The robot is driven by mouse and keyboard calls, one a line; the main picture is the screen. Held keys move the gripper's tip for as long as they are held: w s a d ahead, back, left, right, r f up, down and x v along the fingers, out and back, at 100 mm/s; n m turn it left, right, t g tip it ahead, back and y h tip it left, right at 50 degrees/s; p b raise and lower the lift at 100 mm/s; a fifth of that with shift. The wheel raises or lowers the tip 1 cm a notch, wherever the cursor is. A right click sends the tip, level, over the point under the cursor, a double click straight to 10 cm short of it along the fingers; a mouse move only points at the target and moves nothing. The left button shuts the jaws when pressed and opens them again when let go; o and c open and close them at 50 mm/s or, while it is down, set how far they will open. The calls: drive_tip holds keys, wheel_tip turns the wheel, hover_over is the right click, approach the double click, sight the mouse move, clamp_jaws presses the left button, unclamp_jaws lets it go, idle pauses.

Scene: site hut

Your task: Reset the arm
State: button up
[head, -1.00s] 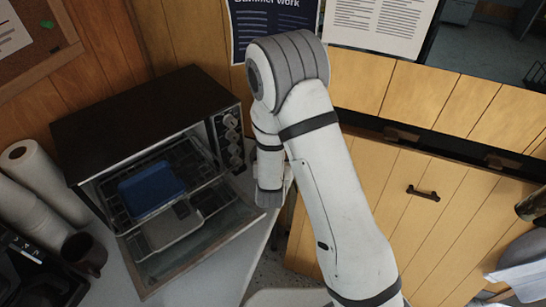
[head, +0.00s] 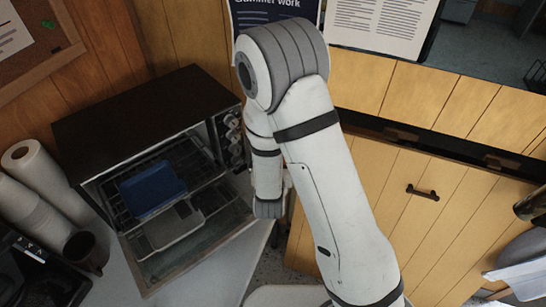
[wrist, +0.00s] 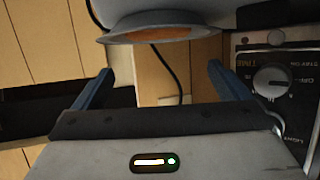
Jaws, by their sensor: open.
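My arm rises through the middle of the head view, with its elbow near the top and its wrist hanging down in front of the oven's right side. My gripper shows in the wrist view (wrist: 162,78), with its two blue-grey fingers wide apart and nothing between them. The fingers themselves are not clear in the head view. The toaster oven's control panel with a dial (wrist: 272,82) is close by on the right of the wrist view, its lettering upside down.
The black toaster oven (head: 135,110) stands with its door down. A blue container (head: 152,189) sits on its rack, above a metal tray. Paper rolls (head: 42,175) and a dark mug (head: 86,251) stand at left. Wooden cupboards (head: 395,215) are at right.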

drive_tip(key=shift+v, duration=1.15)
drive_tip(key=shift+r, duration=0.1)
